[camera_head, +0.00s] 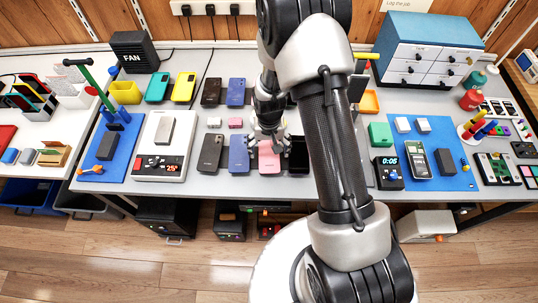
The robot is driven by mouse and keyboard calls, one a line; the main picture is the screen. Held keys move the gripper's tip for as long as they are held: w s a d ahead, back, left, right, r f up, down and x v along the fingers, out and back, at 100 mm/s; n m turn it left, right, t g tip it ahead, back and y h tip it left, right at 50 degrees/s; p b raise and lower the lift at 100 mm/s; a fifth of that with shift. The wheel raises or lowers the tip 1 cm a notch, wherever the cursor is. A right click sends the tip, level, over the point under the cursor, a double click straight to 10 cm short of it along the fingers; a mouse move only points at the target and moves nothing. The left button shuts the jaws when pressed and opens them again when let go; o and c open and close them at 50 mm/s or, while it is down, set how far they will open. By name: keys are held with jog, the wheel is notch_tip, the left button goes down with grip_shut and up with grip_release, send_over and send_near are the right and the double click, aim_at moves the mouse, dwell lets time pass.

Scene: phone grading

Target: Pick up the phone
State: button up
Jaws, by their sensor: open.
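Several phones lie flat on the grey table, and which one the task means cannot be told. In the front row are a dark phone (211,152), a blue phone (239,154), a pink phone (268,160) and a black one (299,156). Behind them lie a brown phone (211,91) and another blue phone (236,91). My gripper (268,139) points down over the far end of the pink phone, open and with nothing seen in it. Whether its fingers touch the phone cannot be told. My arm hides part of the table to the right.
A scale (162,163) with a grey block on it stands left of the phones. A blue mat (440,170) with a timer (388,171) is at the right. A blue drawer cabinet (432,28) stands at the back right, and a fan box (134,52) at the back left.

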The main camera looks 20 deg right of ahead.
jog(key=shift+f, duration=0.3)
jog(key=shift+r, duration=0.1)
jog(key=c, duration=1.2)
